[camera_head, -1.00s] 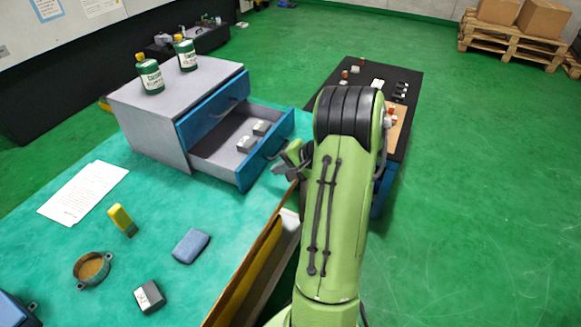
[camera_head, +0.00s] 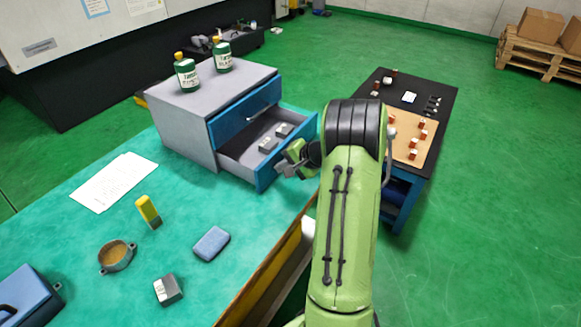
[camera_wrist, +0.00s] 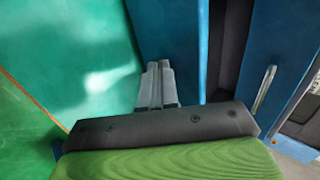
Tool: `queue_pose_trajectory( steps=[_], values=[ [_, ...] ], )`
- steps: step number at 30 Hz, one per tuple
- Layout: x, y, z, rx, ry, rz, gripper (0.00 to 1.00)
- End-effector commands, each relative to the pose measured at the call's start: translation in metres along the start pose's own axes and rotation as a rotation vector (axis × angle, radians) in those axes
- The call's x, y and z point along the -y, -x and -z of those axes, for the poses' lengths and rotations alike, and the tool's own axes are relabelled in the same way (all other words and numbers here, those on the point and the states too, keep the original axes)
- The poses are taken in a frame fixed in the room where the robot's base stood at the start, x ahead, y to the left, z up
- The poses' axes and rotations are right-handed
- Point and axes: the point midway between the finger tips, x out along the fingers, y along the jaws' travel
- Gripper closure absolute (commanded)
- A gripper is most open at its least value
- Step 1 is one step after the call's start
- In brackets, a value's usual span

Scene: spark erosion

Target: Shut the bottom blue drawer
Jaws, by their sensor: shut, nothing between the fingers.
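The bottom blue drawer (camera_head: 277,164) of the grey cabinet (camera_head: 184,128) stands pulled out, with small grey blocks (camera_head: 267,146) inside. Its blue front also shows in the wrist view (camera_wrist: 170,28). The upper blue drawer (camera_head: 240,118) looks shut or nearly so; its handle (camera_wrist: 264,90) shows in the wrist view. The bottom drawer's handle is hidden.
Two green bottles (camera_head: 187,74) stand on the cabinet. A paper (camera_head: 115,181), a yellow-topped item (camera_head: 148,211), a ring-shaped part (camera_head: 116,256) and a blue block (camera_head: 211,243) lie on the green bench. A dark cart (camera_head: 440,100) stands right of my arm.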

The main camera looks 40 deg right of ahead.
Motion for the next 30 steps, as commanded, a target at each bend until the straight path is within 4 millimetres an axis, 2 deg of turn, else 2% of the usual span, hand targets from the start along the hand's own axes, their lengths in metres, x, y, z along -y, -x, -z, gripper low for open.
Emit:
queue_pose_trajectory(
  steps=[1, 9, 16, 21, 30],
  values=[
    [0.010, -0.006, -0.001, 0.005, 0.004, 0.001, 1.00],
    [0.052, -0.051, -0.002, 0.005, 0.003, 0.001, 1.00],
    [0.083, -0.085, -0.001, 0.003, 0.002, 0.002, 1.00],
    [0.096, -0.102, -0.001, 0.002, 0.001, 0.001, 1.00],
    [0.104, -0.112, 0.000, 0.000, 0.000, 0.002, 1.00]
  ],
)
